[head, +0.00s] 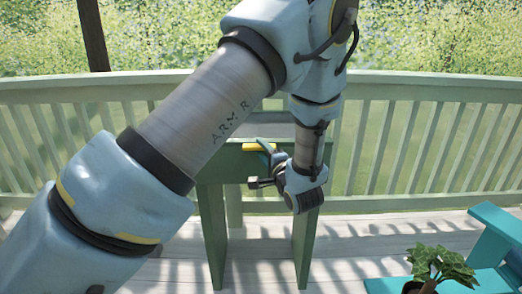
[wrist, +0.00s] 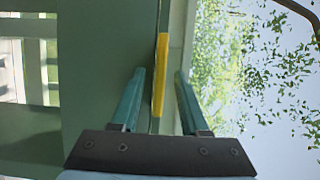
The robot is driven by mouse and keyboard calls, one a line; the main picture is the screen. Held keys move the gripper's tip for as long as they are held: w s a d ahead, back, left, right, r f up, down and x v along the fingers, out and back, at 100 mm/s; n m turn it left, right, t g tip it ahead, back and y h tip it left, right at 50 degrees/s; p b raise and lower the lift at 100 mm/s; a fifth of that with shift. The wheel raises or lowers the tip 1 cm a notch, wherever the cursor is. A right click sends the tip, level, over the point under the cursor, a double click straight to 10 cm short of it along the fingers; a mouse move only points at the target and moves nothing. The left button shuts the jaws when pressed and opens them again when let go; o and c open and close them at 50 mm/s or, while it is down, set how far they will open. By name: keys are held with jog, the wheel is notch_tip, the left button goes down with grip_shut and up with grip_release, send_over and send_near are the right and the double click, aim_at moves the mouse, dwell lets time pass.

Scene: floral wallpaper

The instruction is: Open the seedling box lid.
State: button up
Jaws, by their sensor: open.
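The seedling box (head: 213,172) is a green wooden box on legs, standing on the deck in the middle of the head view, partly hidden behind my arm. A yellow handle strip (head: 262,147) sits along its upper front edge. In the wrist view the yellow strip (wrist: 161,75) stands lengthwise between the two teal fingers of my gripper (wrist: 160,80), beside a green panel (wrist: 105,60). The fingers are apart, one on each side of the strip, with gaps visible. The lid looks down, though my arm covers much of it.
A pale green railing (head: 420,135) runs behind the box, with foliage beyond. A teal chair or bench (head: 495,240) and a leafy potted plant (head: 440,265) are at lower right. Open deck boards (head: 345,240) lie between them and the box.

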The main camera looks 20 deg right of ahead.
jog(key=shift+w, duration=0.35)
jog(key=shift+c, duration=0.3)
grip_shut()
dwell(1.0)
